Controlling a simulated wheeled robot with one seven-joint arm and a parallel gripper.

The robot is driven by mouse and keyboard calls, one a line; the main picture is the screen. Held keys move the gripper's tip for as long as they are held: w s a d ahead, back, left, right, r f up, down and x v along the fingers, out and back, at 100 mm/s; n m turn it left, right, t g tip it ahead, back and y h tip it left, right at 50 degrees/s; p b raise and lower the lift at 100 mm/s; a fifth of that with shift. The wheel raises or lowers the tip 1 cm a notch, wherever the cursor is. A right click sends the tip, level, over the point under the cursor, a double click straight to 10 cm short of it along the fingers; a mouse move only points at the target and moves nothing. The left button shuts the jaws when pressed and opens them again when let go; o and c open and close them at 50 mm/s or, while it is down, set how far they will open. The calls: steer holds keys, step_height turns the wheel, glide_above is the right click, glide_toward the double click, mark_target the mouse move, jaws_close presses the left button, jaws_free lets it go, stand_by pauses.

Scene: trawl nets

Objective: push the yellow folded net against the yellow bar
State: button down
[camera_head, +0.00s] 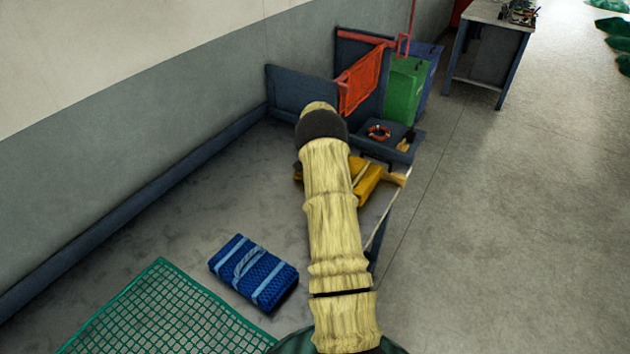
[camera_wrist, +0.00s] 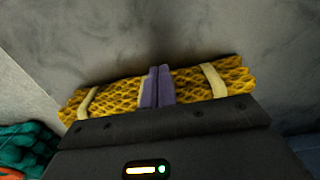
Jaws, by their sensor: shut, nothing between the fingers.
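The yellow folded net (camera_head: 368,184) lies on the grey work surface in the head view, partly hidden behind my arm. In the wrist view the net (camera_wrist: 110,95) is a long mesh bundle with two pale straps. My gripper (camera_wrist: 158,72) is shut and empty. Its fingers overlap the middle of the net in the wrist view; I cannot tell whether they touch it. In the head view my arm hides the fingers. A short pale-yellow piece (camera_head: 398,180), possibly the end of the yellow bar, shows right of the net. The rest of it is hidden.
A blue folded net (camera_head: 254,271) and a green net (camera_head: 165,315) lie at the lower left. A dark tray (camera_head: 402,155) with an orange ring (camera_head: 379,132) is behind the yellow net. Green (camera_head: 405,90) and blue bins stand farther back. The floor at right is clear.

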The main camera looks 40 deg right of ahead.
steer(key=shift+s+a, duration=0.15)
steer(key=shift+a, duration=0.25)
steer(key=a, duration=0.3)
steer(key=shift+s+r, duration=0.1)
step_height(320, 180, up, 10)
steer(key=b, duration=0.1)
steer(key=shift+a, duration=0.15)
